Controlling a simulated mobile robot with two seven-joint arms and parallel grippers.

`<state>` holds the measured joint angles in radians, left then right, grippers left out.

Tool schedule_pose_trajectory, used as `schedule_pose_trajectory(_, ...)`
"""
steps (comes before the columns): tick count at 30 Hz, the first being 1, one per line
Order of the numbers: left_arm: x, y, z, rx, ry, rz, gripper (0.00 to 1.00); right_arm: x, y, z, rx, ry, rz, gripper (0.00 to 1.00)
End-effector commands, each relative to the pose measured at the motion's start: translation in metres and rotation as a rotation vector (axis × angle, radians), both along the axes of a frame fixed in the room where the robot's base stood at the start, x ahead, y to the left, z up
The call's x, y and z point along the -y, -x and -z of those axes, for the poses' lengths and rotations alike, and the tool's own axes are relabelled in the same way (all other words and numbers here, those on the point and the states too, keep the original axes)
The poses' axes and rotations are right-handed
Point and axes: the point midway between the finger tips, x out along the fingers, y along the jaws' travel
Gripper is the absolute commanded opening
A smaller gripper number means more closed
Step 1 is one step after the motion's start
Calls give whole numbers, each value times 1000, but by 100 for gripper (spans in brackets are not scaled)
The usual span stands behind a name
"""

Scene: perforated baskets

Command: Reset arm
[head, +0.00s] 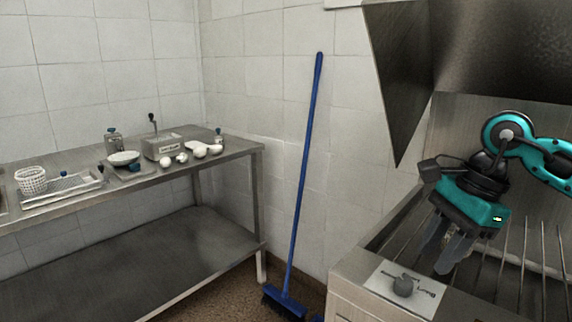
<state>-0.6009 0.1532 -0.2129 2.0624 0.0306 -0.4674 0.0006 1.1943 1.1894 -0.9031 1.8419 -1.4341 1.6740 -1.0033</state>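My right arm comes in from the right edge in teal and black. Its gripper (446,256) points down over the metal grill unit, above and behind the knob panel. Its two grey fingers look apart, with a gap between them, and I see nothing held. My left gripper is not in view. A white perforated basket (32,181) stands at the left end of the steel table (232,153), far from my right gripper.
A metal hood (392,70) hangs above. A blue broom (304,165) leans on the tiled wall. A tray (62,187), bowl (124,157) and scale-like box (165,145) sit on the table.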

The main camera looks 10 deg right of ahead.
Motion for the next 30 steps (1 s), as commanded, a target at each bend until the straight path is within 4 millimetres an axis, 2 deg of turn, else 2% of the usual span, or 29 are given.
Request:
schedule_pose_trajectory(1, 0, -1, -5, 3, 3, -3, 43, -25, 0, 7, -27, -82, -8, 34)
schedule_pose_trajectory(5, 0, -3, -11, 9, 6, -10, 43, -92, 4, 19, -113, -345, 19, 34)
schedule_pose_trajectory(9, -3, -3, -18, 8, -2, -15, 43, -167, 15, 16, -282, -700, 124, 34)
schedule_pose_trajectory(12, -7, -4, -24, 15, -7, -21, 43, -208, 21, 5, -447, -959, 254, 34)
schedule_pose_trajectory(15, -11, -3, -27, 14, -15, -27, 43, -234, 19, -9, -636, -1206, 427, 34)
schedule_pose_trajectory(19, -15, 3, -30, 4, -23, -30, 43, -244, 6, -16, -916, -1495, 713, 34)
schedule_pose_trajectory(23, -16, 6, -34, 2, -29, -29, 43, -231, -12, -3, -1214, -1742, 1063, 34)
schedule_pose_trajectory(26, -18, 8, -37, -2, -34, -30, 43, -211, -20, 27, -1450, -1893, 1376, 34)
schedule_pose_trajectory(29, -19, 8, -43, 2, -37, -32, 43, -187, -16, 74, -1680, -2008, 1730, 34)
schedule_pose_trajectory(30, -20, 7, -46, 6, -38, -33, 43, -177, -9, 96, 1607, 1853, -1711, 34)
